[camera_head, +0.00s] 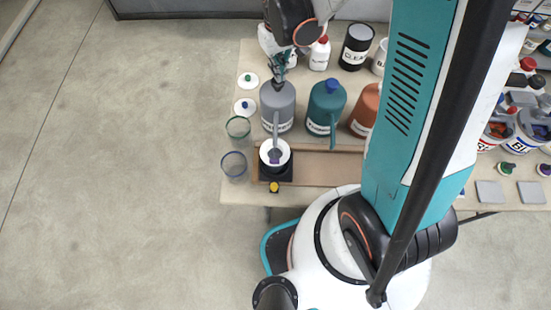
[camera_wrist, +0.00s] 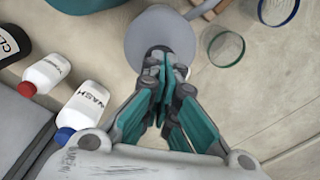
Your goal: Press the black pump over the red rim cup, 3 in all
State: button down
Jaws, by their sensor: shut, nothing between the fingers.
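A grey pump bottle (camera_head: 278,106) stands on the table, its long grey spout reaching over a white cup (camera_head: 264,156). Something purple shows inside the cup; I cannot make out a red rim on it. The cup stands on a black square base (camera_head: 284,176). My gripper (camera_head: 279,82) is shut and empty, pointing down at the grey bottle's top. In the wrist view my fingertips (camera_wrist: 161,62) are over the bottle's round grey shoulder (camera_wrist: 140,38). A dark piece shows at the tips; the pump is mostly hidden, and contact is unclear.
A teal bottle (camera_head: 325,108) with a blue pump and an orange bottle (camera_head: 363,112) stand to the right. Clear cups with a green rim (camera_head: 238,127) and a blue rim (camera_head: 234,165) stand left. Behind are a black CLEAR bottle (camera_head: 356,47) and white WASH bottles (camera_wrist: 81,108).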

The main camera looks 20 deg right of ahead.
jog(key=shift+f, duration=0.2)
jog(key=shift+f+b, duration=1.6)
jog(key=shift+r, duration=0.2)
jog(key=shift+r+p, duration=1.15)
jog(key=shift+r, duration=0.5)
jog(key=shift+r, duration=0.1)
jog(key=shift+r+p, duration=1.95)
jog(key=shift+r, duration=0.95)
